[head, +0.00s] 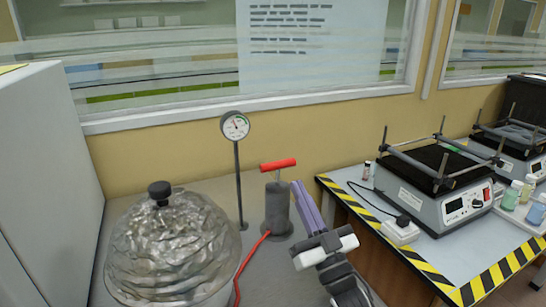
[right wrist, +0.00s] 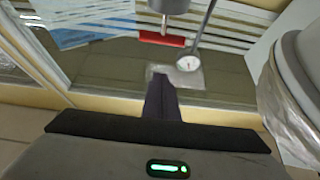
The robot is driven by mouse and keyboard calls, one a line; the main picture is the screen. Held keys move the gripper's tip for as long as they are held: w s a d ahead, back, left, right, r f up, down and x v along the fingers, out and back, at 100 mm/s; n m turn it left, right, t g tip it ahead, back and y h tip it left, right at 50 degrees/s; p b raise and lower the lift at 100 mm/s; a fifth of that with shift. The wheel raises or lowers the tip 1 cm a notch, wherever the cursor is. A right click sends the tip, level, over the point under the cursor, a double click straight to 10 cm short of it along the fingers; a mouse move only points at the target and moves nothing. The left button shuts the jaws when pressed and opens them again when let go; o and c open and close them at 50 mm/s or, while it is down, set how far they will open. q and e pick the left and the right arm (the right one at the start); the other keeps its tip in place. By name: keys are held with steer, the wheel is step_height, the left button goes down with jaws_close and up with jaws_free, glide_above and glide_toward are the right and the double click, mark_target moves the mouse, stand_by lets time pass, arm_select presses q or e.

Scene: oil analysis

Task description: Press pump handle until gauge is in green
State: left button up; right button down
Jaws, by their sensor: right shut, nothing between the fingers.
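The grey pump (head: 277,208) stands on the grey surface with its red T-shaped handle (head: 278,165) raised above the body. The round white gauge (head: 235,125) stands on a thin post behind and left of the pump. Its needle points up and slightly left, but the coloured zones are too small to read. My right gripper (head: 298,187) is shut and empty, its purple fingers just right of the pump and below handle height. In the right wrist view, the handle (right wrist: 162,39) and gauge (right wrist: 188,63) appear beyond the fingertips (right wrist: 160,75). My left gripper is out of view.
A foil-covered vessel (head: 170,245) with a black knob stands left of the pump. A red hose (head: 250,258) runs beside it. A table with striped edges (head: 400,254) holds lab devices (head: 430,190) and bottles at right. A window wall is behind.

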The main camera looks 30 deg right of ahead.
mark_target(278, 165)
steer(key=shift+d+r, duration=0.2)
steer(key=shift+r, duration=0.3)
steer(key=w+r, duration=0.1)
steer(key=w, duration=0.2)
steer(key=w+p, duration=0.1)
steer(key=w, duration=0.2)
steer(key=w+r, duration=0.1)
steer(key=w, duration=0.2)
steer(key=shift+w+d+r+p, duration=0.1)
steer(key=shift+d+r+p, duration=0.1)
steer(key=shift+r+p, duration=0.15)
steer(key=shift+w+f, duration=0.15)
steer(key=shift+f, duration=0.65)
